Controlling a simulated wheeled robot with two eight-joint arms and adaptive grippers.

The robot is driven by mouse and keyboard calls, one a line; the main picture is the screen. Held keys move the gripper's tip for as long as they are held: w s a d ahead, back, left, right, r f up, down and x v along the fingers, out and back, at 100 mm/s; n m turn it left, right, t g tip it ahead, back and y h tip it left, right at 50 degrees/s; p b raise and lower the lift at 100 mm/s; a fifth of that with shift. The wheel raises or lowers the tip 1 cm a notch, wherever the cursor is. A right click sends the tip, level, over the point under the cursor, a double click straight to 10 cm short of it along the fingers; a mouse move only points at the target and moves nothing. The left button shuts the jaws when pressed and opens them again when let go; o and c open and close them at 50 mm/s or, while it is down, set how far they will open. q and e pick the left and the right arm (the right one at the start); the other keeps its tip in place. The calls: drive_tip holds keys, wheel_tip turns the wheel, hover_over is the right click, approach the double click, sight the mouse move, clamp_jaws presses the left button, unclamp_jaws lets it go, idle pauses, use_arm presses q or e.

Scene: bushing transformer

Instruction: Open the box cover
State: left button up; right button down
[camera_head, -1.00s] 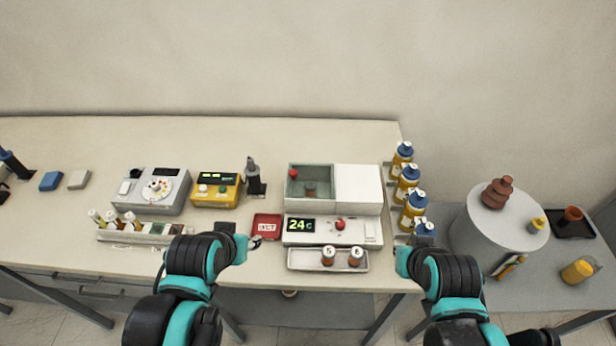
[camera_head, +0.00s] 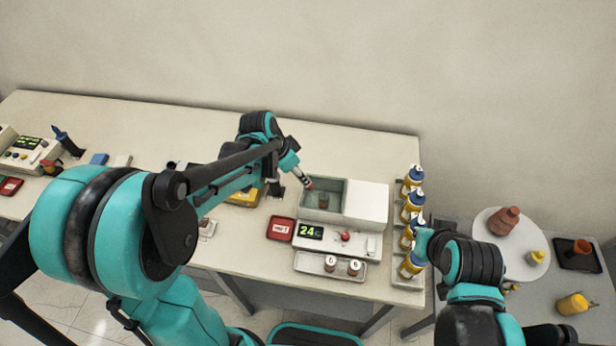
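A white box unit (camera_head: 366,203) stands on the table. Its left half is a grey-green compartment (camera_head: 334,187) that looks glassy, with a small brown object (camera_head: 323,200) visible in it; its right half is plain white. A red knob (camera_head: 309,184) shows at the compartment's left side. My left gripper (camera_head: 305,181) reaches over from the left, its tip at the knob. Whether its fingers are closed on the knob is too small to tell. My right gripper (camera_head: 420,243) is at the right, near the bottles; its fingers are not clear.
In front of the box are a panel with a green "24" display (camera_head: 311,232) and a tray (camera_head: 305,263) with two small jars. Several yellow-blue bottles (camera_head: 414,177) line the table's right edge. A red dish (camera_head: 281,229) lies left of the panel. A round white stand (camera_head: 487,228) is farther right.

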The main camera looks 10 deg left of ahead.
sight(324, 190)
use_arm(q)
drive_tip(key=b+x, duration=0.1)
drive_tip(key=x, duration=0.6)
drive_tip(key=shift+r, duration=0.1)
clamp_jaws()
